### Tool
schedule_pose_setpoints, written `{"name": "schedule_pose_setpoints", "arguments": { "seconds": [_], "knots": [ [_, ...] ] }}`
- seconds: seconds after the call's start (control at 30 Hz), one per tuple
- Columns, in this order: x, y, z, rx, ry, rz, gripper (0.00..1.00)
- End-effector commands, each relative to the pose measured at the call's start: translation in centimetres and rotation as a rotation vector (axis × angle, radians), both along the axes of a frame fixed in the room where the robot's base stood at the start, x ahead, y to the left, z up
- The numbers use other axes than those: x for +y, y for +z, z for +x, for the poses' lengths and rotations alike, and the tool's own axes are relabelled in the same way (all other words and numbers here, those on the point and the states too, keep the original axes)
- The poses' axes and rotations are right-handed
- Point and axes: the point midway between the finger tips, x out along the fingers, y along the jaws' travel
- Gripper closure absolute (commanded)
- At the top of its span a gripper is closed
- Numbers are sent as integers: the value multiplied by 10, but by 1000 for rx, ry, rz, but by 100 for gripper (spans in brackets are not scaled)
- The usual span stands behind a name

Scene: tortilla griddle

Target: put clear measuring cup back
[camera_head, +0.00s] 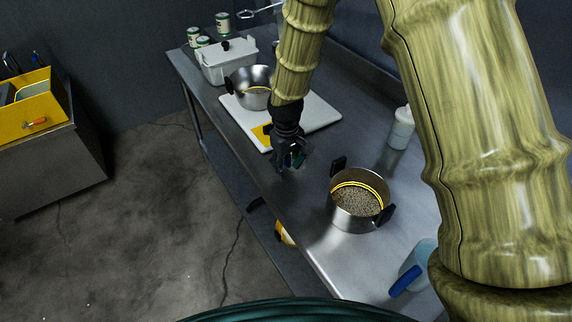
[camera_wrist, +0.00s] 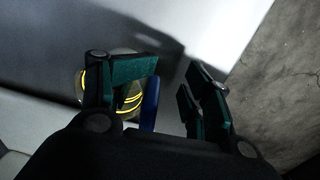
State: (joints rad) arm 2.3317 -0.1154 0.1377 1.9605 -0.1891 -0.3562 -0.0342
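A clear, pale-blue vessel (camera_head: 421,254) with a blue handle (camera_head: 405,281) stands at the near right of the steel table, partly hidden by my arm; I cannot tell for sure that it is the measuring cup. My gripper (camera_head: 290,166) points down over the table near its left edge, apart from that vessel. In the wrist view my gripper's teal fingers (camera_wrist: 170,85) stand a little apart. A narrow blue piece (camera_wrist: 151,104) shows beside the left finger. A round, yellow-striped thing (camera_wrist: 134,103) is partly hidden behind that finger. Whether the fingers grip anything is unclear.
A metal pot of grain (camera_head: 355,218) stands right of my gripper. Behind are a white cutting board (camera_head: 319,113), a second pot (camera_head: 249,77), a white lidded box (camera_head: 222,63) and cans (camera_head: 223,22). A white-lidded jar (camera_head: 401,130) stands at the right.

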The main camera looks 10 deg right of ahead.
Motion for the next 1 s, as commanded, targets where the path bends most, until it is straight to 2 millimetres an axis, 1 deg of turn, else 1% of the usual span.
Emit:
{"name": "schedule_pose_setpoints", "arguments": {
  "seconds": [0.27,0.47,0.67,1.0],
  "knots": [
    [0,1,0,0,0,0,49],
    [0,11,0,-2,0,1,49],
    [1,35,0,-3,0,1,49],
    [3,84,-1,-3,-1,1,49]
  ]
}}
